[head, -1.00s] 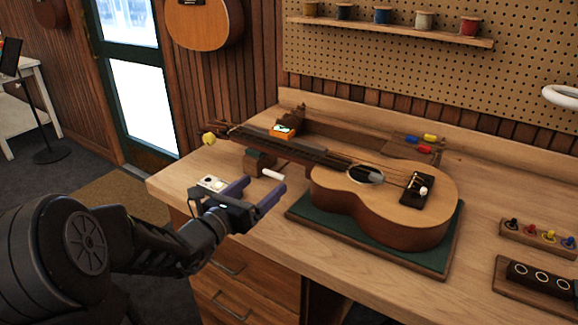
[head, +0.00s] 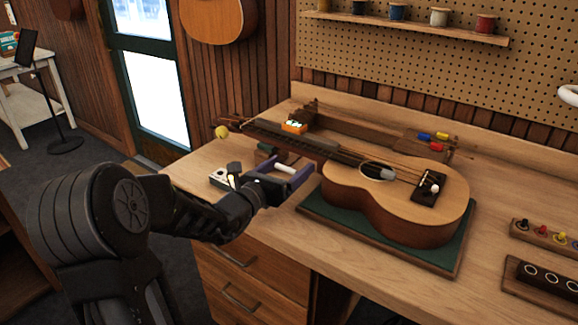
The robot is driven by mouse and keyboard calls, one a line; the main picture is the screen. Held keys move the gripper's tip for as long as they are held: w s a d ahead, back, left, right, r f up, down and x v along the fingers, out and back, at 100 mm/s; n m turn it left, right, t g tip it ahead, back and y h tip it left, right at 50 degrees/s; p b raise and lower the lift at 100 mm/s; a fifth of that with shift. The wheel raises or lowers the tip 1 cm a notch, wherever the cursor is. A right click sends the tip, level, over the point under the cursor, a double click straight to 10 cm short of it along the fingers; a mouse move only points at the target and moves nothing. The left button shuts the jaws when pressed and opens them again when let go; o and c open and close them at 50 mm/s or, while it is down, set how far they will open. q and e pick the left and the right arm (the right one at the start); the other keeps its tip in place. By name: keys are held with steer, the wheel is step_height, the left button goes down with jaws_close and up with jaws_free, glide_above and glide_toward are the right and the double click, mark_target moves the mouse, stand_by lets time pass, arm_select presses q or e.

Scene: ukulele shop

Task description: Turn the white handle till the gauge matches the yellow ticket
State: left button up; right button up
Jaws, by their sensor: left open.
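The white handle (head: 285,168) is a short white rod beside the ukulele's neck. My left gripper (head: 282,173), with purple fingers, is open, and the handle shows between its fingertips; I cannot tell whether they touch it. The ukulele (head: 397,207) lies face up on a green mat. A small orange box with a lit face (head: 294,127), seemingly the gauge, sits by the headstock; its reading is too small to tell. A small white block (head: 219,178) and a yellow sliver (head: 231,182) are partly hidden behind my left gripper. I cannot tell whether the sliver is the yellow ticket. My right gripper is out of view.
A yellow ball (head: 222,132) is at the headstock end. Red, yellow and blue pieces (head: 425,137) lie behind the ukulele. A peg rack (head: 541,238) and a dark holed block (head: 542,276) stand at the right.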

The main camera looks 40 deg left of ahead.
arm_select(q)
steer(key=shift+w, duration=0.15)
steer(key=shift+c, duration=0.3)
steer(key=c, duration=1.2)
